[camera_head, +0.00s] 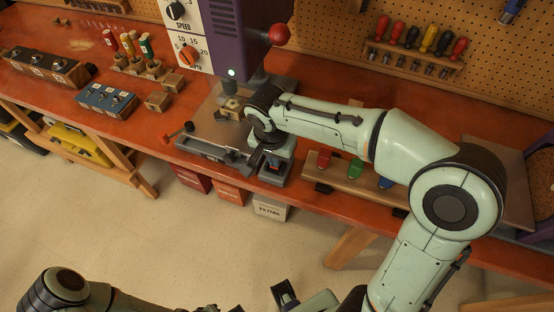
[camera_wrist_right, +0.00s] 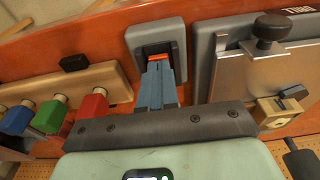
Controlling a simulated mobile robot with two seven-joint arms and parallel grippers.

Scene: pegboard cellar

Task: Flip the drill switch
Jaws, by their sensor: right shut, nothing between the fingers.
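The drill press (camera_head: 238,38) is purple, with a white dial panel and a red-knobbed handle, at the top middle of the head view. The drill switch is a grey box on the bench edge (camera_head: 277,174); in the right wrist view the switch box (camera_wrist_right: 172,36) shows a dark recess with an orange-red part. My right gripper (camera_wrist_right: 161,72) is shut and empty, its fingertips at the recess, hiding part of the switch. I cannot tell whether they touch it. In the head view the right gripper (camera_head: 260,156) is beside the box. My left arm shows at the bottom; its gripper's jaws are unclear.
A wooden strip with red, green and blue pieces (camera_wrist_right: 110,86) stands beside the switch. A grey vise (camera_head: 215,150) is on its other side. Boxes (camera_head: 270,208) stand under the bench; floor in front is clear.

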